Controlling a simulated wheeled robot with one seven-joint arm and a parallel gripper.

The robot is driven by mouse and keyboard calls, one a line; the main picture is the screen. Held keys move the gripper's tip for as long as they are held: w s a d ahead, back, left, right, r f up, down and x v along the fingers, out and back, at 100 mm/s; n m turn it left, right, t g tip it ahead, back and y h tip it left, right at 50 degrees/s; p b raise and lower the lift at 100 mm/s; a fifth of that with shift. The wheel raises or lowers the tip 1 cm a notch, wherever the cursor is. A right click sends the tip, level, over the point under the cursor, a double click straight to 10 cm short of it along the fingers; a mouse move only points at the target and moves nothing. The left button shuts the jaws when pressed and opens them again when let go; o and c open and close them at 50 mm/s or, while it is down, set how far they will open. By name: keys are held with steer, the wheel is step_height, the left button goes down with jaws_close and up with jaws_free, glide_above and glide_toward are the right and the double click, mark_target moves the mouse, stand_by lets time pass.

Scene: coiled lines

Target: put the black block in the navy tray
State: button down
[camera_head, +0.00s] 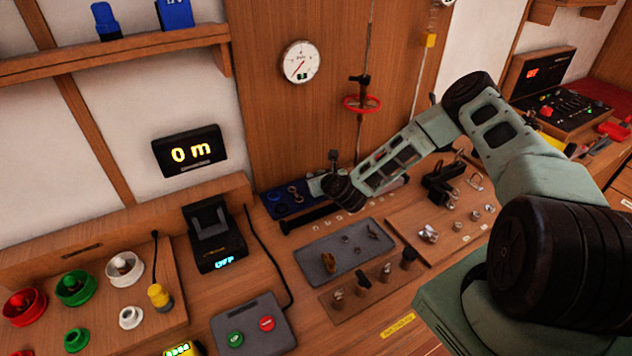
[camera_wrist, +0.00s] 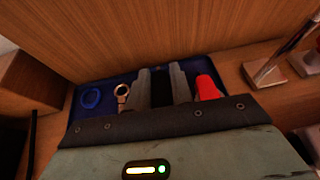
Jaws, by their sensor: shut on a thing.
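The navy tray (camera_wrist: 109,87) lies against the wooden back wall; its left part (camera_head: 268,199) shows in the head view beside my gripper. My gripper (camera_wrist: 161,86) has its two grey fingers shut on the black block (camera_wrist: 160,92), seen between them in the wrist view. The fingers and block are over the middle of the tray in that view. I cannot tell whether the block touches the tray floor. In the head view my gripper (camera_head: 316,184) is at the tray, and the block is hard to make out.
A blue ring (camera_wrist: 92,99), a metal ring-ended piece (camera_wrist: 122,92) and a red piece (camera_wrist: 207,88) are at the tray beside the fingers. A grey mat (camera_head: 318,262) with small parts lies in front. A red handwheel (camera_head: 361,104) stands out from the wall.

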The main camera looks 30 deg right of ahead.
step_height(320, 180, down, 3)
steer(key=shift+f+p, duration=0.15)
steer(key=shift+p, duration=0.3)
steer(key=c, duration=1.2)
jaws_free()
